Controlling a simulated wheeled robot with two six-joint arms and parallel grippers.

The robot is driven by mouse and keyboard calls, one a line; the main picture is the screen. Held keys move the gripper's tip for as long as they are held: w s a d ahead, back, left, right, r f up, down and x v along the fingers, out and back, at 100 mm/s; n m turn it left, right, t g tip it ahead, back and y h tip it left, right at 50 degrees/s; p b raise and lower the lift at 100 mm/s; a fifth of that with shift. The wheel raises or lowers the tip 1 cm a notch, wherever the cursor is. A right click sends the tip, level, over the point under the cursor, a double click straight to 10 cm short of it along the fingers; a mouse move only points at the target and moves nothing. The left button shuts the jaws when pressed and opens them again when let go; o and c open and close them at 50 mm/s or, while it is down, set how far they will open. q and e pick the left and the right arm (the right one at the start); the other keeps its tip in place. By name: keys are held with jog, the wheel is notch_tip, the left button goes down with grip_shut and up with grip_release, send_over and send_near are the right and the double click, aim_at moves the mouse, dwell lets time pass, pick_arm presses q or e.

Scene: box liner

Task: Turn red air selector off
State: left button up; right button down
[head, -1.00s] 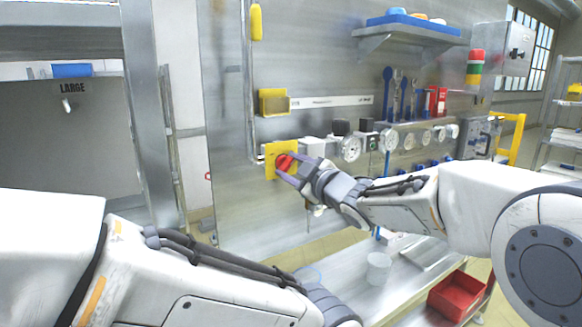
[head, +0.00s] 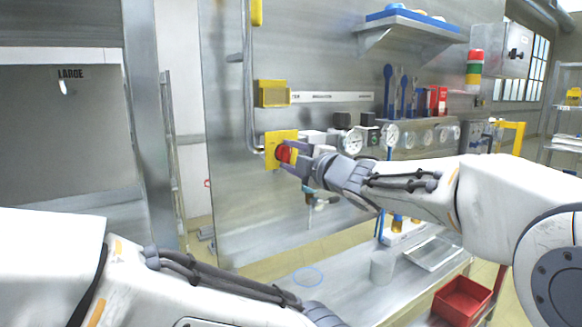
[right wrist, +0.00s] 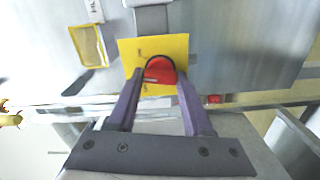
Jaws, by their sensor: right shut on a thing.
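The red air selector (head: 283,153) is a round red knob on a yellow plate (head: 271,141) fixed to the metal wall panel. It also shows in the right wrist view (right wrist: 159,71), in front of the yellow plate (right wrist: 178,48). My right gripper (head: 290,157) reaches in from the right and is shut on the knob. In the right wrist view its two purple fingers (right wrist: 160,90) lie on either side of the knob. My left arm comes in at the lower left, and its gripper is out of view.
A yellow holder (head: 273,93) hangs above the plate, beside a vertical pipe (head: 248,85). Gauges (head: 352,142) line the panel to the right. Below stands a bench (head: 345,292) with a clear cup (head: 383,266) and a red bin (head: 462,299).

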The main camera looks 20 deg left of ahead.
jog(key=n+b, duration=0.1)
jog(key=n, duration=0.1)
jog(key=n+b, duration=0.2)
jog(key=n, duration=0.1)
jog(key=shift+f+n, duration=0.25)
jog(key=shift+n, duration=0.05)
jog(key=n+b, duration=0.2)
jog(key=n, duration=0.3)
jog(key=shift+n, duration=0.3)
jog(key=shift+c, duration=1.5)
grip_release()
jog(key=shift+r, duration=0.1)
jog(key=shift+s+d+b, duration=0.1)
jog(key=shift+b, duration=0.2)
